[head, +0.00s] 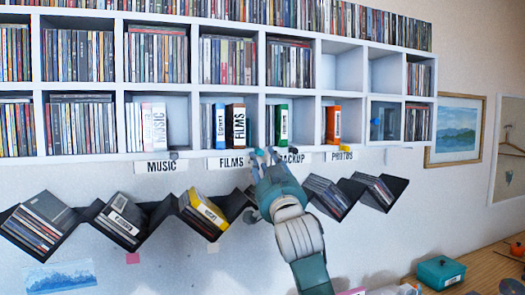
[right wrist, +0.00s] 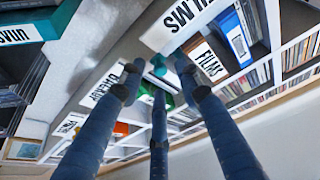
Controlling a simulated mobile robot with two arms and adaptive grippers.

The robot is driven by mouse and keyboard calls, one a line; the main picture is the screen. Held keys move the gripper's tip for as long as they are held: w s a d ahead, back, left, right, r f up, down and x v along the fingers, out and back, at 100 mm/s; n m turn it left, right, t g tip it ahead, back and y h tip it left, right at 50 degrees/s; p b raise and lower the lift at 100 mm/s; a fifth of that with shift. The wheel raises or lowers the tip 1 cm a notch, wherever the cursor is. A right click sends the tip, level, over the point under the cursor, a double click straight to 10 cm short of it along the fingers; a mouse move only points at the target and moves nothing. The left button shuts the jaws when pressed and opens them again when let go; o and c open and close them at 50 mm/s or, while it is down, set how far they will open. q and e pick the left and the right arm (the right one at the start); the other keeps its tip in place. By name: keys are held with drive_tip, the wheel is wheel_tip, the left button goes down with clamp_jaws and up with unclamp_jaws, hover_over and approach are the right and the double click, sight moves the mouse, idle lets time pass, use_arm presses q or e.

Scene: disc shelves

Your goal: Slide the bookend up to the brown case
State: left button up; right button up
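The brown case (head: 238,125), its spine lettered FILMS, stands upright in a lower cubby beside a blue case (head: 220,127). The right wrist view also shows the brown case (right wrist: 207,62). I cannot clearly make out the bookend; a small teal piece (right wrist: 160,66) near the fingertips in the right wrist view may be part of it. My right gripper (head: 264,154) is raised to the shelf's front edge, just right of and below the brown case. Its three fingers (right wrist: 159,96) are spread, with nothing visibly held. My left gripper is out of view.
A green case (head: 282,123) stands in the cubby to the right, and an orange case (head: 333,124) further right. Labels such as the MUSIC label (head: 161,167) hang along the shelf's lower edge. A zigzag black rack (head: 155,212) with discs is below.

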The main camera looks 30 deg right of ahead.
drive_tip(key=shift+x, duration=0.95)
drive_tip(key=shift+c, duration=0.6)
clamp_jaws()
drive_tip(key=shift+w+a+f, duration=0.1)
drive_tip(key=shift+w+a, duration=0.15)
drive_tip(key=shift+a, duration=0.9)
drive_tip(key=shift+w+a, duration=0.25)
drive_tip(key=shift+a, duration=0.85)
drive_tip(key=shift+o, duration=0.6)
unclamp_jaws()
drive_tip(key=shift+d, duration=0.15)
drive_tip(key=shift+s, duration=0.1)
drive_tip(key=v, duration=1.1)
drive_tip(key=shift+s+f, duration=0.15)
drive_tip(key=shift+s, duration=0.2)
